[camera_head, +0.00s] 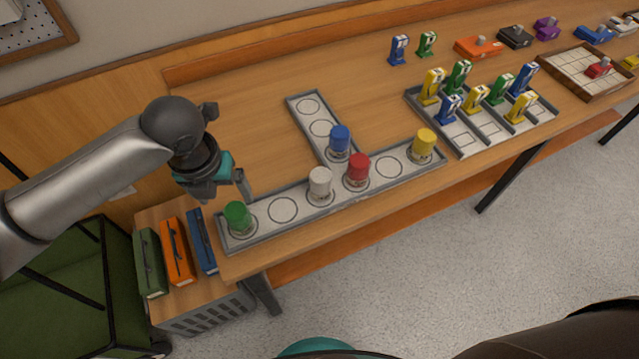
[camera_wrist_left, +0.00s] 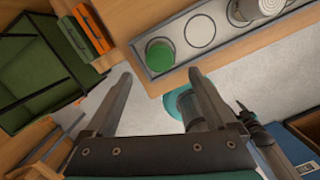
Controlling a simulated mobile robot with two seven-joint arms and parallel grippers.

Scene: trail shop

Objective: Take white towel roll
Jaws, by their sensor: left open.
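The white towel roll (camera_head: 320,182) stands upright on a circle of the grey T-shaped tray (camera_head: 235,247), between the green roll (camera_head: 237,215) and the red roll (camera_head: 357,168). In the left wrist view, the white roll (camera_wrist_left: 258,8) is partly cut off at the top edge. My left gripper (camera_head: 222,192) is open and empty, above the table's left end near the green roll and left of the white one. The wrist view shows its two fingers (camera_wrist_left: 160,78) apart, with the green roll (camera_wrist_left: 160,53) beyond them. My right gripper is not in view.
A blue roll (camera_head: 339,138) and a yellow roll (camera_head: 424,142) also stand on the tray. Farther right is a divided tray (camera_head: 462,147) of small coloured items. Green, orange (camera_head: 176,252) and blue cases stand below the table's left end. One circle beside the white roll is empty.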

